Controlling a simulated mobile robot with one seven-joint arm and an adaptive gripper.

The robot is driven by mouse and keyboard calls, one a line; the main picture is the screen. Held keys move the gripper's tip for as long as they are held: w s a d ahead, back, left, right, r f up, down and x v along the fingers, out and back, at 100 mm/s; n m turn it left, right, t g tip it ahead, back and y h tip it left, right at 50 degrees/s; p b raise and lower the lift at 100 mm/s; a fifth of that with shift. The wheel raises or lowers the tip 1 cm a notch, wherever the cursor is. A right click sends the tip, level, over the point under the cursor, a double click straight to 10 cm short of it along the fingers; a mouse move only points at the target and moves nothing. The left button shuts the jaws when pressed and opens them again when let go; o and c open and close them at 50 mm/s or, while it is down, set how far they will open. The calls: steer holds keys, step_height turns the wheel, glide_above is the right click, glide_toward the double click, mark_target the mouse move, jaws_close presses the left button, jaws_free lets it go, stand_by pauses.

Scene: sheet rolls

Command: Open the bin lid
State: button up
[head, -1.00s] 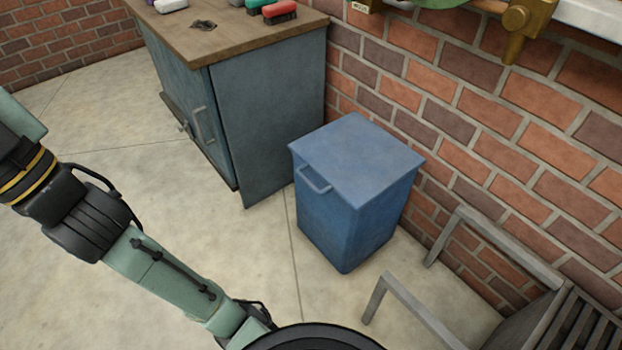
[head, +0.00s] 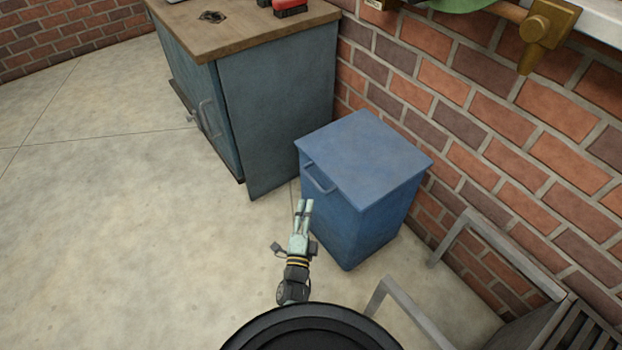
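The blue bin (head: 350,225) stands on the floor against the brick wall. Its flat lid (head: 365,155) is closed, with a grey-blue handle (head: 320,180) on the lid's left front edge. My gripper (head: 304,204) is just below and to the left of the handle in the picture, in front of the bin. Its two fingers lie close together, with a thin gap hard to make out. The gripper appears apart from the handle, and nothing shows between the fingers.
A blue-grey cabinet (head: 280,110) with a wooden top (head: 245,28) stands behind the bin to the left. A grey metal bench (head: 535,315) is close on the right. A brass vise-like fitting (head: 547,30) juts out at top right. The floor (head: 110,210) on the left is clear.

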mark_target(312, 180)
steer(key=w, duration=0.3)
steer(key=w+d+r, duration=0.1)
steer(key=w, duration=0.6)
steer(key=shift+w+d+r, duration=0.15)
steer(key=shift+w+d, duration=0.05)
steer(key=shift+d, duration=0.15)
steer(key=shift+c, duration=0.2)
jaws_close()
